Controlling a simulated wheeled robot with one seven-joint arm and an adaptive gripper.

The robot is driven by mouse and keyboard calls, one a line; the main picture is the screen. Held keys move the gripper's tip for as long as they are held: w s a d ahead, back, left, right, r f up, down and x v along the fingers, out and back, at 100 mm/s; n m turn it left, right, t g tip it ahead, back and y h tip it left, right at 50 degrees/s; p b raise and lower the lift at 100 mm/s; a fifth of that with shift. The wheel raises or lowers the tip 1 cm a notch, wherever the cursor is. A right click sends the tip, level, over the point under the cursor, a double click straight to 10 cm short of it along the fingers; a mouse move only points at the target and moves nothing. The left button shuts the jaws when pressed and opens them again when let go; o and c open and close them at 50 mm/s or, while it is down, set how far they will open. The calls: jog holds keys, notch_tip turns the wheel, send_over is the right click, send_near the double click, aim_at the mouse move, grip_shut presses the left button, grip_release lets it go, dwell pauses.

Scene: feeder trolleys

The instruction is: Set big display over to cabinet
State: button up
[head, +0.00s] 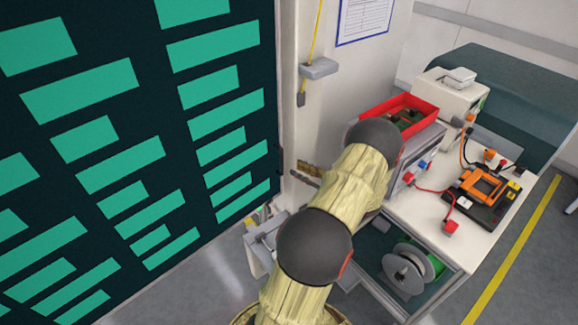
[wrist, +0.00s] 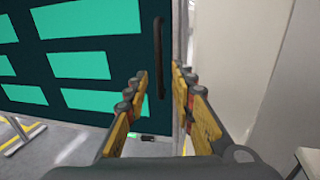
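The big display (head: 140,130) is a dark panel with several teal bars, filling the left of the head view. It also fills the upper left of the wrist view (wrist: 85,65). A black upright handle (wrist: 159,58) is near its right edge. My gripper (wrist: 161,78) is open, and the handle shows between its fingertips in the picture; I cannot tell whether they touch it. In the head view my gripper (head: 308,171) is mostly hidden behind my arm, by the display's right edge. I cannot make out which thing is the cabinet.
A white bench (head: 432,230) at right holds a red tray (head: 408,107), a grey device and an orange-and-black tool (head: 485,190). A cable reel (head: 408,268) sits below. Pale wall is beside the display. Grey floor with a yellow line (head: 512,255) is clear at far right.

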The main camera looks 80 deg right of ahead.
jog(key=v, duration=0.3)
jog(key=shift+s+a, duration=0.1)
jog(key=shift+s, duration=0.15)
jog(key=shift+c, duration=0.5)
notch_tip(320, 180, up, 7)
jog(key=p, duration=0.3)
jog(key=shift+w+a, duration=0.1)
jog(key=c, duration=0.4)
jog(key=a+r+p, duration=0.1)
jog(key=r, duration=0.1)
jog(key=w+a+r+m+p, duration=0.1)
jog(key=r, duration=0.2)
jog(key=w+a+r+m+h+p, duration=0.1)
jog(key=a+r+p, duration=0.1)
jog(key=shift+w+r, duration=0.15)
jog(key=shift+r, duration=0.1)
grip_shut()
jog(key=m+g+h+p, duration=0.2)
jog(key=m, duration=1.6)
send_near(250, 134)
jog(key=b+x, duration=0.2)
jog(key=x, duration=0.5)
jog(key=shift+r, duration=0.1)
